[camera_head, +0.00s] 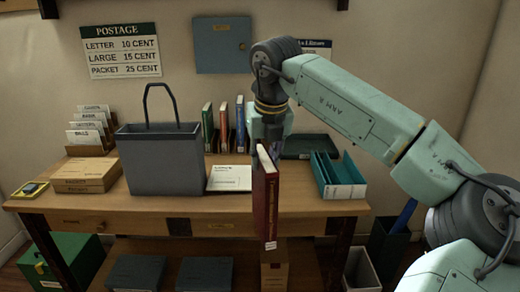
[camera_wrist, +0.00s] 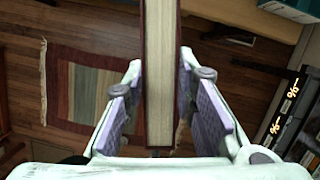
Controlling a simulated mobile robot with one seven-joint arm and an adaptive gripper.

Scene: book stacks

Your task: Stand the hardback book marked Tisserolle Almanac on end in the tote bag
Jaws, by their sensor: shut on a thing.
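My gripper (camera_head: 267,146) is shut on a dark red hardback book (camera_head: 262,205), which hangs upright below it in front of the table. The book's title cannot be read. In the wrist view the book (camera_wrist: 160,80) stands between both finger pads of my gripper (camera_wrist: 160,95), its pale page edges showing. The grey tote bag (camera_head: 165,162) stands upright on the table left of the book, with its handle raised. The bag's inside is hidden from here.
Upright books (camera_head: 223,127) stand behind, right of the bag. A white booklet (camera_head: 229,178) lies between bag and held book. Cardboard boxes (camera_head: 86,178) are at left. A teal file holder (camera_head: 345,190) is at right. A rug (camera_wrist: 85,90) lies on the floor.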

